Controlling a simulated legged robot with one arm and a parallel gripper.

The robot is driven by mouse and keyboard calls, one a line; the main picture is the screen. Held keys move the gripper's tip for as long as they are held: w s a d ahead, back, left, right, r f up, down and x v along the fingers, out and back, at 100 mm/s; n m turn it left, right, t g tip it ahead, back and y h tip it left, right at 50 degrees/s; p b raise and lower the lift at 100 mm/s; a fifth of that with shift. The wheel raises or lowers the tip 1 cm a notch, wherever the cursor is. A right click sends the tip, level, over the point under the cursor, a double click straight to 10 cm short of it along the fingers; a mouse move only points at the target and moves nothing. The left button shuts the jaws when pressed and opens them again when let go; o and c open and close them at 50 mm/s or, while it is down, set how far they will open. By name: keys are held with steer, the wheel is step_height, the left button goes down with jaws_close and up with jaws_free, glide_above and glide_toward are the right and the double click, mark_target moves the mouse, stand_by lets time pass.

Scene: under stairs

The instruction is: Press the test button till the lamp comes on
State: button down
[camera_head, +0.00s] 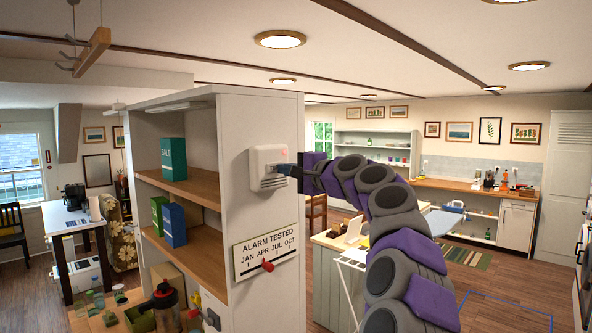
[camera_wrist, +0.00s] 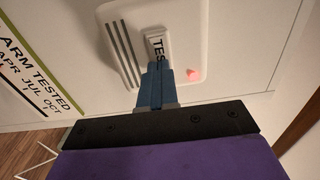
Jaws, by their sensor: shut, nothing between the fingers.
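A white alarm box (camera_head: 268,168) is fixed to the side panel of a tall shelf unit. In the wrist view its face (camera_wrist: 185,20) shows dark vent slots, a pale test button (camera_wrist: 157,42) lettered "TES", the rest hidden, and a small lamp (camera_wrist: 193,73). The lamp is pinkish red and also shows in the head view (camera_head: 284,151); I cannot tell for sure whether it is lit. My gripper (camera_wrist: 156,70) is shut and empty. Its blue fingertips are at the lower part of the button and seem to touch it. In the head view my gripper (camera_head: 285,169) reaches the box from the right.
An "ALARM TESTED" board (camera_head: 266,252) with a red pointer hangs below the box. The shelf unit (camera_head: 225,130) holds a green salt box (camera_head: 173,159) and other boxes. A counter (camera_head: 335,242) stands behind my arm. Open floor (camera_head: 490,300) lies to the right.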

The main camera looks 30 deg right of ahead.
steer(key=shift+w+d+b+v, duration=0.35)
steer(key=shift+d+b+v, duration=0.8)
steer(key=shift+v, duration=5.95)
steer(key=s+a+f+n+g+y+b, duration=0.15)
steer(key=a+f+n+g+b, duration=0.25)
steer(key=a+f, duration=0.75)
steer(key=s+a+f+n+g+y+b, duration=0.1)
steer(key=s+a+f+n+g+b, duration=0.15)
steer(key=a+f, duration=0.85)
steer(key=s+a+f+n+g+h+b, duration=0.2)
steer(key=s+a+f+n+g+b, duration=0.25)
steer(key=s+a+f, duration=0.55)
steer(key=s+d+f+n+g+h+b, duration=0.1)
steer(key=s+d+f+g+h+b, duration=0.2)
steer(key=s+f, duration=0.9)
steer(key=s+d+f+n+g+h+b, duration=0.2)
steer(key=s+f, duration=1)
steer(key=f, duration=0.8)
steer(key=d+g+h+b, duration=0.1)
steer(key=g+b, duration=0.1)
steer(key=b, duration=0.1)
steer(key=shift+s+d+f+g, duration=0.3)
steer(key=shift+s+f+g, duration=0.1)
